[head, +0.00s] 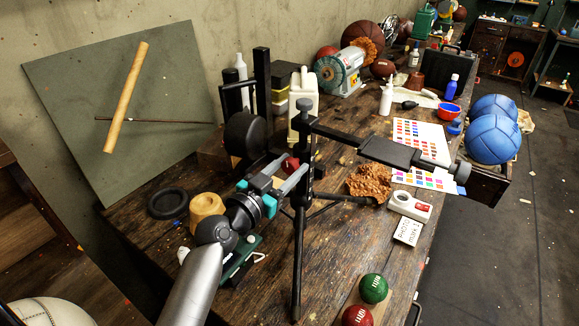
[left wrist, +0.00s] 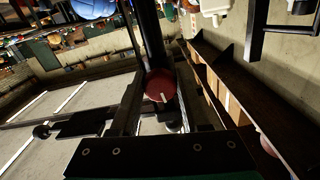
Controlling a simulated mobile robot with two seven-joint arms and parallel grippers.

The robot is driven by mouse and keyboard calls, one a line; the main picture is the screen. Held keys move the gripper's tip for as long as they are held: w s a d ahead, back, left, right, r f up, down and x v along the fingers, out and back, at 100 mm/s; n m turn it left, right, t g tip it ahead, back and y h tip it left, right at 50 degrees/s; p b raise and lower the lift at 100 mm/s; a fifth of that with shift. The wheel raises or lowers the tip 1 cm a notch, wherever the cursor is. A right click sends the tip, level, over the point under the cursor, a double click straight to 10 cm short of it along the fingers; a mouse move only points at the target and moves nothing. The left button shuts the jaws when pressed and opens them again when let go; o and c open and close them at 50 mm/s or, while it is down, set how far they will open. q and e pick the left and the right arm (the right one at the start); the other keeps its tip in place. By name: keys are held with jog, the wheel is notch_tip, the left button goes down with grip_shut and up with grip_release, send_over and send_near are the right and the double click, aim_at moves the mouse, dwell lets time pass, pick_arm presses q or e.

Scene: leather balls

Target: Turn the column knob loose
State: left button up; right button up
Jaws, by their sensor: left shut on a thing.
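The column knob (head: 290,164) is a small red knob on the black column (head: 305,150) of a tripod stand on the wooden bench. In the left wrist view the knob (left wrist: 160,86) shows its round red face with a white mark, between my two fingers. My left gripper (head: 292,169) comes in from the left and is shut on the knob; its fingers (left wrist: 159,100) lie on either side of it. The fingers partly hide the knob in the head view. My right gripper is in neither view.
A black horizontal arm (head: 375,148) reaches right from the column over colour cards (head: 420,138). A brown rough block (head: 369,183) lies right of the stand. Red and green balls (head: 373,289) sit near the front. A black ring (head: 168,203) lies left.

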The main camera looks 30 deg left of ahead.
pick_arm(q)
grip_shut()
jog(key=shift+n, duration=0.3)
jog(key=n+p, duration=0.1)
jog(key=n, duration=0.2)
jog(key=shift+r, duration=0.1)
jog(key=n+p, duration=0.1)
jog(key=n, duration=0.3)
jog(key=shift+n, duration=0.4)
jog(key=n+p, duration=0.1)
jog(key=n, duration=0.4)
jog(key=shift+d+p, duration=0.1)
jog(key=shift+p, duration=0.25)
jog(key=shift+n+p, duration=0.4)
jog(key=shift+n, duration=2.1)
